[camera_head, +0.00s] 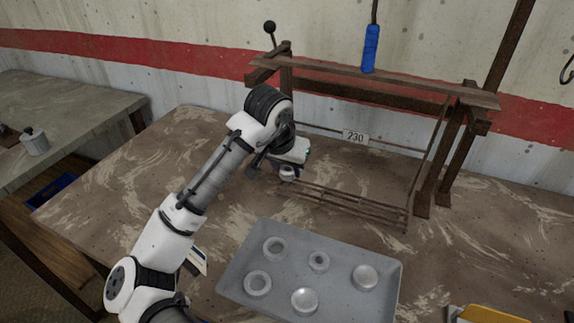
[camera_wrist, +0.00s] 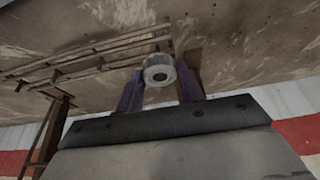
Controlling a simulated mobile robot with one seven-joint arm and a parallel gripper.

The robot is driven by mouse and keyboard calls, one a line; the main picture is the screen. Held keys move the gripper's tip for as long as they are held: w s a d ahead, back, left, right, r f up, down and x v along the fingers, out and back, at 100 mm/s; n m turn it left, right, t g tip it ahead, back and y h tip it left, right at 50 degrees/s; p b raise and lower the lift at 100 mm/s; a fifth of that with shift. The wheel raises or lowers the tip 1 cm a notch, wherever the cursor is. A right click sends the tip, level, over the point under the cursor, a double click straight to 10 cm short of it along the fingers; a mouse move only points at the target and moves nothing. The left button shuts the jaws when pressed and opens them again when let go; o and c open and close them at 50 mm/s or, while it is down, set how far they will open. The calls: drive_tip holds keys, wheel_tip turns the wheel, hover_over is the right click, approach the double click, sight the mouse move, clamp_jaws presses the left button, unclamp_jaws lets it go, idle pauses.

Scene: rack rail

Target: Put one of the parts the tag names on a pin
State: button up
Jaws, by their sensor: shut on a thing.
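My gripper (camera_head: 284,168) is shut on a grey metal ring (camera_head: 287,174), near the left end of the rack's lower rails. In the wrist view the ring (camera_wrist: 159,70) sits between the fingertips, its dark hole facing the camera. The rack (camera_head: 375,82) is a rusty frame with a tag (camera_head: 355,137) reading 230. Its lower rails (camera_head: 345,198) run right of my gripper; in the wrist view the rails with short pins (camera_wrist: 98,62) lie left of and behind the ring. I cannot tell whether the ring touches a pin.
A grey tray (camera_head: 335,308) in front holds several round parts: some rings (camera_head: 265,283) with holes, and others (camera_head: 364,285) that look closed. A blue-handled tool (camera_head: 371,48) hangs above the rack. A yellow object (camera_head: 490,314) lies front right. The bench is clear left of the rack.

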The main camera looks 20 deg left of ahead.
drive_tip(key=shift+f+b, duration=0.7)
drive_tip(key=shift+f, duration=0.6)
drive_tip(key=o, duration=1.1)
drive_tip(key=shift+c, duration=0.2)
drive_tip(key=shift+r, duration=0.1)
drive_tip(key=v, duration=1.3)
drive_tip(key=shift+s+r+b, duration=0.2)
drive_tip(key=shift+r+b, duration=0.05)
drive_tip(key=shift+b, duration=0.15)
